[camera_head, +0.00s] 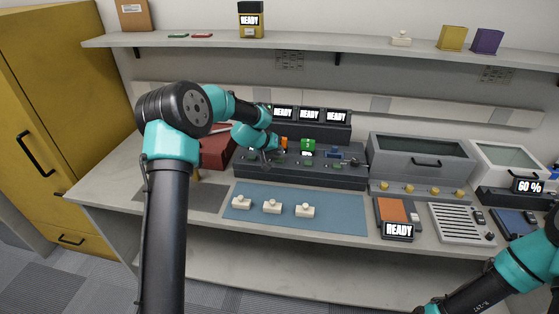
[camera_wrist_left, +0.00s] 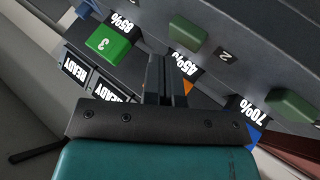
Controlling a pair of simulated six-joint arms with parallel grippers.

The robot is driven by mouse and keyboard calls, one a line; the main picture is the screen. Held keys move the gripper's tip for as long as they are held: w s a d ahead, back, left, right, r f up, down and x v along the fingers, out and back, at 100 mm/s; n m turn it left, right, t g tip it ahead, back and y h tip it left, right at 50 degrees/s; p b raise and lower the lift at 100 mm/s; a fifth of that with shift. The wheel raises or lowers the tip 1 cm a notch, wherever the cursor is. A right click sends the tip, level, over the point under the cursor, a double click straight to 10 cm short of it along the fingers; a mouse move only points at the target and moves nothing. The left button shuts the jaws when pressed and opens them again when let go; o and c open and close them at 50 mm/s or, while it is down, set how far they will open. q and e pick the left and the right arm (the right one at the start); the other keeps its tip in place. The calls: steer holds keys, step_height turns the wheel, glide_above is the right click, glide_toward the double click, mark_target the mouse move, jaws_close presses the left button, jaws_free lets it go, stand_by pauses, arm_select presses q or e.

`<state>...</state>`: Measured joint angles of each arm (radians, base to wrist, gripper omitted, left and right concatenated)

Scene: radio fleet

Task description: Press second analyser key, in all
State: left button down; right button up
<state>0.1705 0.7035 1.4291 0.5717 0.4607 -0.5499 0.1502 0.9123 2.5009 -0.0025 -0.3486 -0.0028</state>
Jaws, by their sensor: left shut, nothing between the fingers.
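The dark grey analyser console (camera_head: 345,178) stands at the back middle of the bench, with several READY displays along its top. In the left wrist view, a green key (camera_wrist_left: 187,32) lies beside the numeral 2, and another green key (camera_wrist_left: 290,105) lies at the right. A green block marked 3 (camera_wrist_left: 108,42) stands next to an 85% display. My left gripper (camera_head: 274,149) is over the console's left half, shut and empty. Its fingertips (camera_wrist_left: 166,62) show close to the 45% display and below the key beside the 2; contact cannot be told. My right gripper is out of view.
A blue mat (camera_head: 340,222) with several white button blocks lies in front of the console. A red box (camera_head: 216,150) stands left of it. A grey bin (camera_head: 420,158) stands right, and an orange-topped device (camera_head: 394,210) nearer. A shelf (camera_head: 350,50) runs above.

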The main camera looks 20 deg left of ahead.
mark_target(278, 159)
arm_select(q)
steer(key=shift+f, duration=0.15)
stand_by(0.3)
steer(key=shift+f, duration=0.3)
steer(key=shift+f, duration=0.45)
stand_by(0.8)
stand_by(0.3)
steer(key=shift+r, duration=0.9)
steer(key=shift+r, duration=2.5)
